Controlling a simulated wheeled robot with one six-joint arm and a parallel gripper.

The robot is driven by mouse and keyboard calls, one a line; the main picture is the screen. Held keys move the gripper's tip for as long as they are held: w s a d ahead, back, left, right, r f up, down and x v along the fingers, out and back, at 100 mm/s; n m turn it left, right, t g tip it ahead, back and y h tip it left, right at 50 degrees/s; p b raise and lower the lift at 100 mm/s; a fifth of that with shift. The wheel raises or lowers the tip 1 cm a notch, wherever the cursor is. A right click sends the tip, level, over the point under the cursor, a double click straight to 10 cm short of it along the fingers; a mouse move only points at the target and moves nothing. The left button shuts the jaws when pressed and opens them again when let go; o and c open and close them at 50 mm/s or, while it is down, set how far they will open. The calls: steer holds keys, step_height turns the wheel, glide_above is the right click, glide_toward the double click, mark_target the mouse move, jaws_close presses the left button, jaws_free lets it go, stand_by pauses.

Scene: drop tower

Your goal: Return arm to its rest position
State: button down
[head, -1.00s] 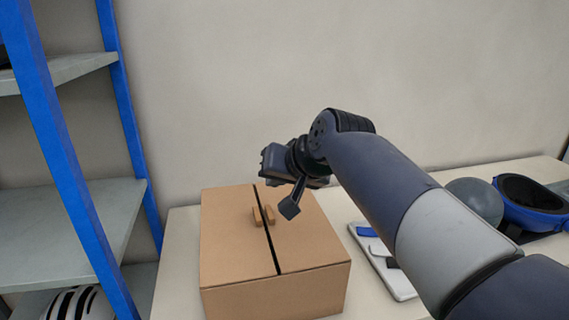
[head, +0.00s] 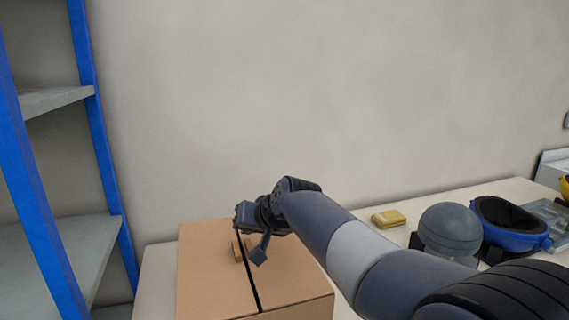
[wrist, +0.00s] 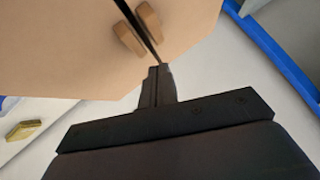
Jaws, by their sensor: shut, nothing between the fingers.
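My arm reaches in from the lower right in the head view. My gripper (head: 259,251) is over the cardboard-brown box (head: 212,285) and hides part of its top. The gripper's fingers are shut and empty; they show together in the wrist view (wrist: 156,86). The box has a dark slit across its top with small wooden handles (wrist: 139,30) on either side of it. In the head view one handle (head: 237,250) shows just left of the gripper. I cannot tell the exact gap between the fingertips and the box.
A blue-framed shelf (head: 103,150) stands at the left. The wall behind is bare, with free space above the box.

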steer(key=shift+s+f+b, duration=0.15)
steer(key=shift+f+b, duration=0.6)
steer(key=shift+f, duration=0.6)
steer(key=shift+d, duration=0.1)
